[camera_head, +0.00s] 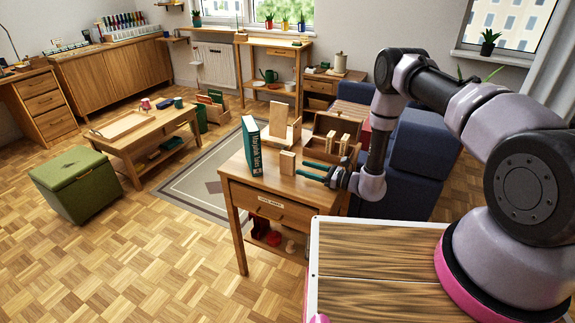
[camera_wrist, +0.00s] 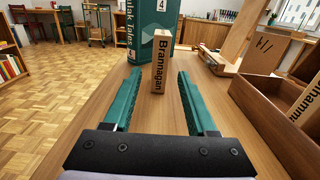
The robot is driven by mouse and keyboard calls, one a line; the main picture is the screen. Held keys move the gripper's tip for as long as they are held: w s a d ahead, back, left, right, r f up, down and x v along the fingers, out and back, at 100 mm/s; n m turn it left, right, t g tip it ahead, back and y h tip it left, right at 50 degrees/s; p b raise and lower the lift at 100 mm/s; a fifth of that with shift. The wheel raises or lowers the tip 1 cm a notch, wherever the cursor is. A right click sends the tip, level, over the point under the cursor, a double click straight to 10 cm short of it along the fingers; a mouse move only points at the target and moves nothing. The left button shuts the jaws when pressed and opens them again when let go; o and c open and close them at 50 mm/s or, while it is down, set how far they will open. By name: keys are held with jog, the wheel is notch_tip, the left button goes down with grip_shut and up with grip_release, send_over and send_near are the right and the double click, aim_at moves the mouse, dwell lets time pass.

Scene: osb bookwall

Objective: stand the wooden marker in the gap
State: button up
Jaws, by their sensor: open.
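A small upright wooden marker (camera_wrist: 160,65), lettered "Brannagan", stands on the small table. It also shows in the head view (camera_head: 287,163). My gripper (camera_wrist: 159,73) is open and empty, low over the tabletop. The marker is lined up between its fingers, with clear space on both sides. In the head view my gripper (camera_head: 312,172) is just right of the marker. A thick teal book (camera_head: 251,147) stands upright behind and left of the marker. I cannot tell for certain which space is the gap.
A wooden stand (camera_head: 278,118) with a tall back panel is at the table's far side. A brown open box (camera_wrist: 265,115) with similar wooden blocks (camera_head: 344,145) is on the right. The tabletop's left front (camera_head: 245,178) is clear.

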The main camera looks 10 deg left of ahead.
aim_at(294, 164)
jog(key=shift+a, duration=0.1)
jog(key=shift+x, duration=2.85)
jog(key=shift+c, duration=0.3)
grip_shut()
jog(key=shift+r, duration=0.25)
jog(key=shift+v, duration=4.25)
